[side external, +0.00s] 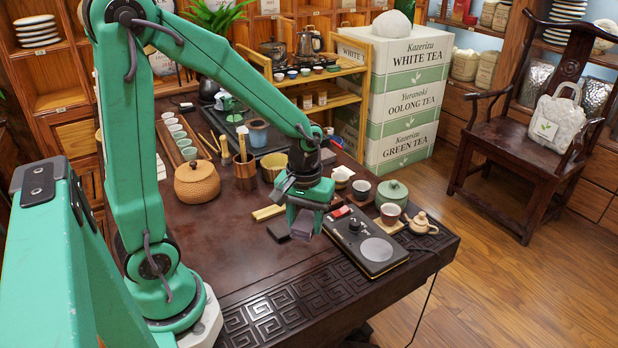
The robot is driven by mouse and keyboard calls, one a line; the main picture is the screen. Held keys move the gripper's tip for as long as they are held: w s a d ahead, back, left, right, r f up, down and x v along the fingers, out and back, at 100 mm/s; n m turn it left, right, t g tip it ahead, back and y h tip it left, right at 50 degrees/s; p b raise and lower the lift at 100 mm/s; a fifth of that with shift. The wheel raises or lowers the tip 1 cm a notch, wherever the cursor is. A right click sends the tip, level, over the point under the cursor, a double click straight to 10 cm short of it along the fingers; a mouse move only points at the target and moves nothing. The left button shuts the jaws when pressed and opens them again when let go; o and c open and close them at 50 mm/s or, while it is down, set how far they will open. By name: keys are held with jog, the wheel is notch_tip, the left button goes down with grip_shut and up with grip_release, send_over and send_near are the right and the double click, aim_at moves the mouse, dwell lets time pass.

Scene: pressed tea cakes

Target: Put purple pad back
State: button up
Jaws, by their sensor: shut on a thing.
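My gripper (304,207) points down above the dark wooden table, near the left end of the black device. It is shut on a small greyish-purple block, the purple pad (302,225), which shows just below the jaws. The fingers hide its upper part, and I cannot tell whether it touches the table. A dark block (278,232) lies just left of it. A red block (340,212) lies just right of the gripper, at the device's back left corner.
The black device (350,245) with a round grey plate (376,249) lies to the right. A pale yellow block (268,212) lies behind left. Cups, a green lidded pot (392,193) and a small teapot (421,224) stand at the right. The carved front table (290,300) is clear.

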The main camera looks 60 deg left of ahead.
jog(key=s+d+r+m, duration=0.1)
jog(key=s+d+m, duration=0.2)
jog(key=d, duration=0.6)
jog(key=s+d+r+m, duration=0.1)
jog(key=s+d+m, duration=0.3)
jog(key=d, duration=0.6)
jog(key=shift+s+m, duration=0.3)
jog(key=shift+s, duration=0.25)
send_over(334, 292)
notch_tip(334, 292, down, 7)
jog(key=shift+f, duration=0.1)
jog(key=shift+f, duration=1.9)
jog(key=shift+f, duration=0.15)
